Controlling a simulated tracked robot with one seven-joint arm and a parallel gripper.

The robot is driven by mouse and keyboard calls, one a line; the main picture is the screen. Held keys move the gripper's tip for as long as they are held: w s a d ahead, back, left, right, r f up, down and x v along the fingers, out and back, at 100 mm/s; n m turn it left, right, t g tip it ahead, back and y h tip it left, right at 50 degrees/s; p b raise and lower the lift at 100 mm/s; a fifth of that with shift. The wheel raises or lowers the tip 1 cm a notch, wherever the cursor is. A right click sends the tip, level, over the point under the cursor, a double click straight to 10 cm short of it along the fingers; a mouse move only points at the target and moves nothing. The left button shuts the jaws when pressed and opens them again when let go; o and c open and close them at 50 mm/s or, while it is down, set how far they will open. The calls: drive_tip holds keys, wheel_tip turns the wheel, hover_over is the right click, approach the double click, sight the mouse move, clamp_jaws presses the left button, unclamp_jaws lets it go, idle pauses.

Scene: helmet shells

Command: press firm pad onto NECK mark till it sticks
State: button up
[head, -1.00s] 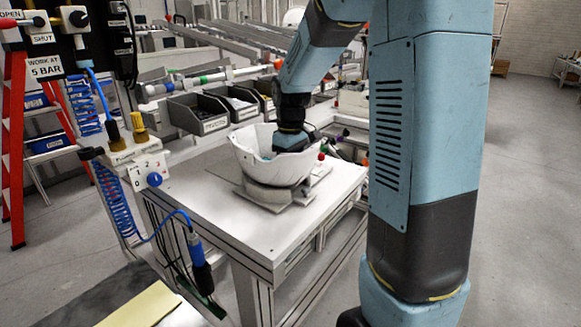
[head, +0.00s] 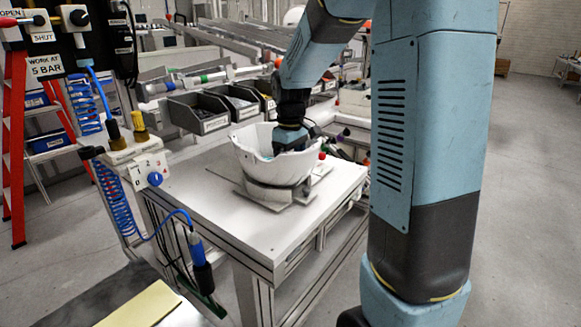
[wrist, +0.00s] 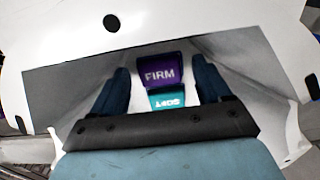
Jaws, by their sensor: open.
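The white helmet shell (head: 252,160) sits open side up on a support (head: 275,195) on the workbench. My gripper (wrist: 161,68) reaches down into the shell, and its fingertips are hidden behind the rim in the head view. In the wrist view its dark fingers are spread apart. The purple pad lettered FIRM (wrist: 161,76) shows between the fingertips, with no clear contact. A teal pad, its lettering apparently SOFT (wrist: 166,101), shows just below it, nearer my palm. I cannot see the NECK mark in either view.
Dark parts bins (head: 198,113) stand behind the shell. A control post with a blue knob (head: 154,179) and a coiled blue hose (head: 118,200) are at the left. The front left of the bench top (head: 215,215) is clear.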

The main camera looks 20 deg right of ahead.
wheel_tip(320, 180, up, 12)
drive_tip(key=s+m+t, duration=0.5)
drive_tip(key=s+m, duration=0.1)
drive_tip(key=s, duration=1.8)
drive_tip(key=shift+s+a+m+t, duration=0.2)
drive_tip(key=shift+m+t, duration=0.1)
drive_tip(key=shift+m, duration=0.1)
drive_tip(key=shift+d+f, duration=0.1)
drive_tip(key=shift+d, duration=0.1)
